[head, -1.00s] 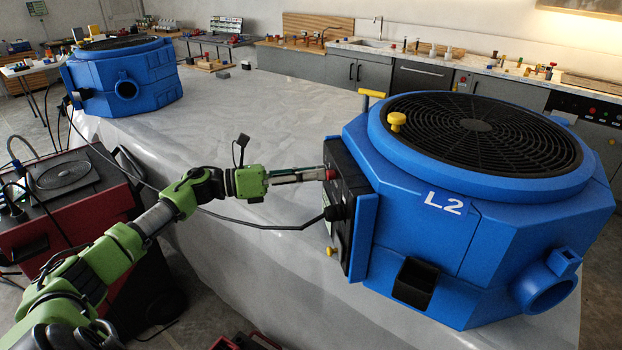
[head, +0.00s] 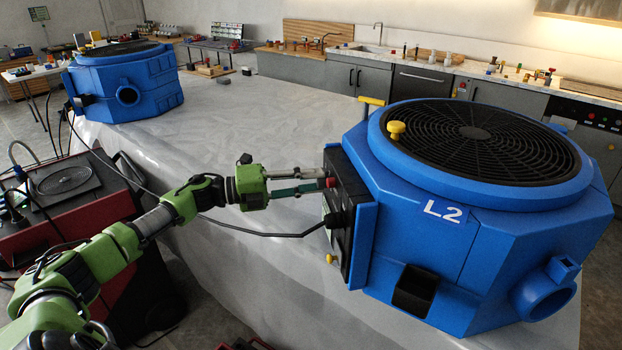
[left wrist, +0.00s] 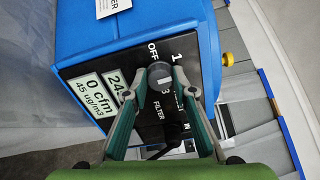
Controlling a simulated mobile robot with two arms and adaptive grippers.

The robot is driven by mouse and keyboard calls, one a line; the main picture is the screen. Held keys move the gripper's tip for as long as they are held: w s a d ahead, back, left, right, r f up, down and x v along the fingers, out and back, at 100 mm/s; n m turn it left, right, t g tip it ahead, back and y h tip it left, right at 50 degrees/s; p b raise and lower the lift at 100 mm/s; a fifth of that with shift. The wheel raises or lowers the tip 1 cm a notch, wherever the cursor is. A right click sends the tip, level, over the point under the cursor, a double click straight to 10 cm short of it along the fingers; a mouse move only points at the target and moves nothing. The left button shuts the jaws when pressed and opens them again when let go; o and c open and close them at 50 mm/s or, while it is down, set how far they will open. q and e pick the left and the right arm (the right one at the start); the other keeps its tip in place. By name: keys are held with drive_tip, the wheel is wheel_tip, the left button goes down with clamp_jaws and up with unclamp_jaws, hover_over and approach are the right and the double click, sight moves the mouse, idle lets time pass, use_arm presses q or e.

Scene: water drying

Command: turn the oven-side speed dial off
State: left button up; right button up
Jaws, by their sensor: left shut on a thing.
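The blue air machine marked L2 (head: 445,208) stands on the covered table at the right, on the side of the dark oven front. Its dark control panel (head: 345,215) faces left. In the left wrist view the panel (left wrist: 75,72) carries a round dark speed dial (left wrist: 158,73), with print reading OFF, 1, 3 and FILTER around it. A display label (left wrist: 88,95) reads 0 cfm. My left gripper (head: 322,186) reaches the panel and is shut on the dial; its two fingertips also show at the dial in the left wrist view (left wrist: 160,80). My right gripper is not in view.
A second blue machine (head: 125,80) stands at the far left of the table. A black cable (head: 265,232) runs to the panel below my gripper. A red cart (head: 70,210) stands left of the table. The table between the machines is mostly clear.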

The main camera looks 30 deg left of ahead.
use_arm(q)
drive_tip(key=n+p, duration=0.4)
drive_tip(key=n, duration=0.5)
drive_tip(key=shift+r, duration=0.1)
drive_tip(key=n+p, duration=0.2)
drive_tip(key=n, duration=0.2)
drive_tip(key=shift+n, duration=0.4)
drive_tip(key=shift+s+f+n+p, duration=0.15)
drive_tip(key=shift+n+p, duration=0.5)
drive_tip(key=shift+n, duration=1.05)
drive_tip(key=shift+f, duration=0.1)
drive_tip(key=o, duration=1.1)
drive_tip(key=shift+a, duration=0.1)
